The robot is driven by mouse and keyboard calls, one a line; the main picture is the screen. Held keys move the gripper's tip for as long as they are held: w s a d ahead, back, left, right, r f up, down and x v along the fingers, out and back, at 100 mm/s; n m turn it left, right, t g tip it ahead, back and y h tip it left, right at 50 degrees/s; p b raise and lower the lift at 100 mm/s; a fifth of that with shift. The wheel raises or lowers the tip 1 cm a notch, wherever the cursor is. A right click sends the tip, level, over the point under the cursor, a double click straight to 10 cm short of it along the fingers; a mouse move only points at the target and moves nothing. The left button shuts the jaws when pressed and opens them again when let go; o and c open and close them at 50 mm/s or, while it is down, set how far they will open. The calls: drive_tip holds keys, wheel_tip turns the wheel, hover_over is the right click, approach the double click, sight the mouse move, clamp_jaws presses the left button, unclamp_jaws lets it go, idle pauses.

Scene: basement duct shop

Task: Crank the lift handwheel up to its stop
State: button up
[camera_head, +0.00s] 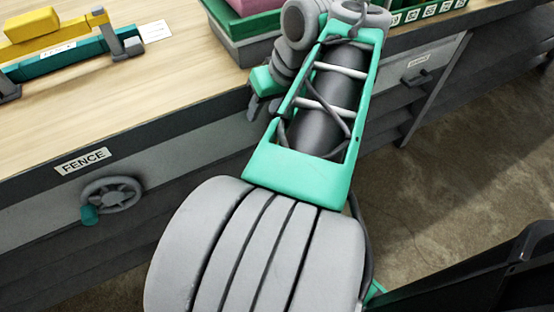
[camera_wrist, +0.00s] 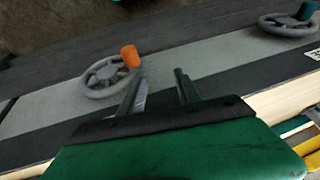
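In the wrist view a grey handwheel with an orange knob (camera_wrist: 104,76) is mounted on the grey bench front, left of my fingertips. No label for it shows there, and my arm hides that part of the bench in the head view. A second grey handwheel with a teal knob (camera_wrist: 287,25) is at the upper right. It also shows in the head view (camera_head: 112,195), below a FENCE label (camera_head: 83,161). My gripper (camera_wrist: 158,73) has its two fingers apart with nothing between them. It is beside the orange-knobbed wheel, apparently not touching it. In the head view the gripper (camera_head: 254,107) is partly hidden at the bench edge.
The wooden bench top (camera_head: 150,85) holds a yellow and teal fixture (camera_head: 65,48) and a green-rimmed bin (camera_head: 225,35). A drawer front with a dark handle (camera_head: 415,80) is to the right. Open floor (camera_head: 440,170) lies in front of the bench.

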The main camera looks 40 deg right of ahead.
drive_tip(key=s+d+f+b, duration=0.3)
drive_tip(key=d+f, duration=0.1)
drive_tip(key=shift+m+t+h, duration=0.3)
drive_tip(key=shift+h, duration=0.1)
drive_tip(key=b+x, duration=0.5)
drive_tip(key=x, duration=0.2)
drive_tip(key=shift+f, duration=0.2)
clamp_jaws()
idle(0.6)
